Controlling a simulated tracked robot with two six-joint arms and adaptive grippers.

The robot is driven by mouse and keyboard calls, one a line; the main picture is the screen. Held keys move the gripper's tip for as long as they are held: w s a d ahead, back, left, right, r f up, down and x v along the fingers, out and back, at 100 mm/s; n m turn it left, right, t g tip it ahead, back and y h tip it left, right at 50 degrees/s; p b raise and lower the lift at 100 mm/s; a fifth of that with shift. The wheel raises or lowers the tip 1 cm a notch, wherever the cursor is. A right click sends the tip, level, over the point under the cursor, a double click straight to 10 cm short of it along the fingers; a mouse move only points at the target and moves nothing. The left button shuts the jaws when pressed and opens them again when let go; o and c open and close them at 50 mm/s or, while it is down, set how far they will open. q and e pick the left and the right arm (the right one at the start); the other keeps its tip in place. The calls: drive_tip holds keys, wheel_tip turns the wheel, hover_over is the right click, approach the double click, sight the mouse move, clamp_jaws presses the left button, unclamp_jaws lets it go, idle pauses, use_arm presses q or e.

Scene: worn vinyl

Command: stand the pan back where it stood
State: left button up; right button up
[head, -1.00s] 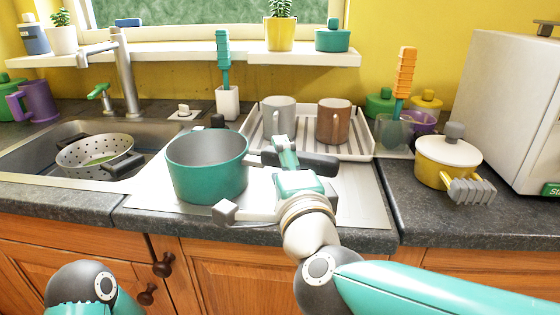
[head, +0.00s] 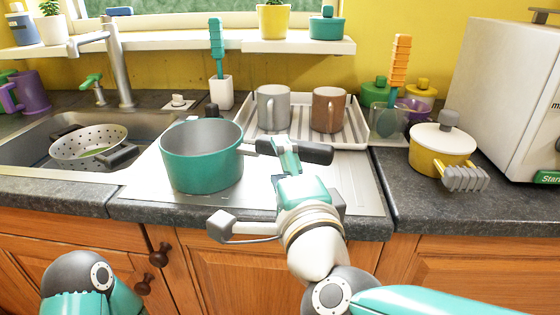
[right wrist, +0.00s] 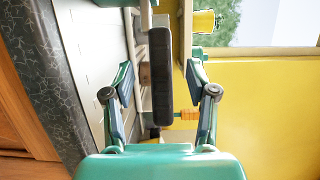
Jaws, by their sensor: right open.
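The pan (head: 202,158) is a teal pot with a dark handle (head: 312,152) pointing right. It stands upright on the steel draining board (head: 145,190), right of the sink. My right gripper (head: 288,155) is open at the handle, in front of it in the head view. In the right wrist view the dark handle (right wrist: 160,78) lies between the two spread fingers, with a gap on each side. Part of the handle is hidden behind the gripper in the head view. My left gripper is out of view.
A dish rack (head: 352,132) with a grey mug (head: 273,108) and a brown mug (head: 329,110) stands behind the handle. A sink with a colander (head: 85,150) is at left. A yellow pot (head: 440,150) and a white appliance (head: 505,90) stand at right.

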drive_tip(key=shift+v, duration=0.9)
wheel_tip(320, 180, up, 10)
idle(0.4)
drive_tip(key=shift+f, duration=0.1)
